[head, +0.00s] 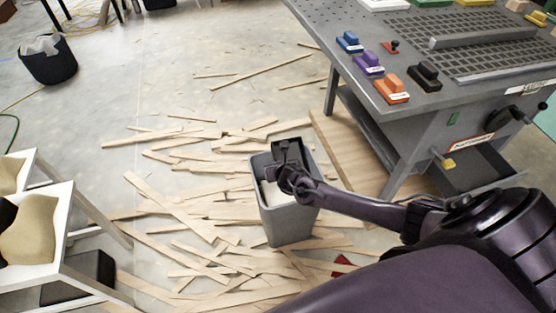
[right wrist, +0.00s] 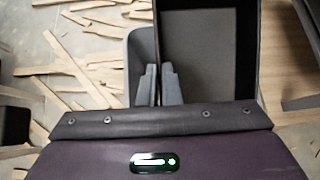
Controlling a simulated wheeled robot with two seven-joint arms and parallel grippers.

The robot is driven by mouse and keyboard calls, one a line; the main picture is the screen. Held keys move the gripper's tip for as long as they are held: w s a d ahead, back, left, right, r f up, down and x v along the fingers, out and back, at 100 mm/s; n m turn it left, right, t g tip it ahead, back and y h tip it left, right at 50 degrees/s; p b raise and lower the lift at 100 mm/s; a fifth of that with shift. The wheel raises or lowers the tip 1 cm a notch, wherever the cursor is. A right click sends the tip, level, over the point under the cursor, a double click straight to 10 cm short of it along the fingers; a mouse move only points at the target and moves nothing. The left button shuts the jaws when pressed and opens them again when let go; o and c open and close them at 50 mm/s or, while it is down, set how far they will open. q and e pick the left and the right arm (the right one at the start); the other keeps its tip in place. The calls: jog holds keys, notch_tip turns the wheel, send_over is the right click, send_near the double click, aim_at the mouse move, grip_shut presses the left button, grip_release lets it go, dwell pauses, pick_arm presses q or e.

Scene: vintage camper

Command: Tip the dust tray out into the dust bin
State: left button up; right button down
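The grey dust bin (head: 287,222) stands upright on the floor among loose wood strips, with something pale inside its mouth (head: 272,194). The black dust tray (head: 287,149) is over the bin's mouth in the head view, partly hidden by my right gripper (head: 289,178). In the right wrist view, the tray (right wrist: 208,50) shows a dark grey inside with no visible dust, and part of the bin's rim (right wrist: 139,60) shows beside it. My right gripper's fingers (right wrist: 160,85) are close together on the tray's near left wall. I cannot tell the tray's exact tilt. My left gripper is out of view.
A grey perforated work table (head: 440,110) with coloured blocks stands at the right, above a wooden base board (head: 335,150). Wood strips (head: 190,215) litter the floor around the bin. A white stand (head: 50,235) is at the left, and a black bucket (head: 48,62) at the far left.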

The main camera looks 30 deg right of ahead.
jog(key=shift+w+r+g+p, duration=0.1)
jog(key=shift+r+g+p, duration=0.2)
jog(key=shift+g+p, duration=0.85)
jog(key=shift+f+g+y+p, duration=0.1)
jog(key=shift+g+y+p, duration=0.35)
jog(key=shift+g, duration=0.3)
jog(key=shift+f+g, duration=0.15)
jog(key=shift+g, duration=0.15)
jog(key=shift+f+g+y, duration=0.1)
jog(key=shift+g+y, duration=0.15)
jog(key=shift+g, duration=0.15)
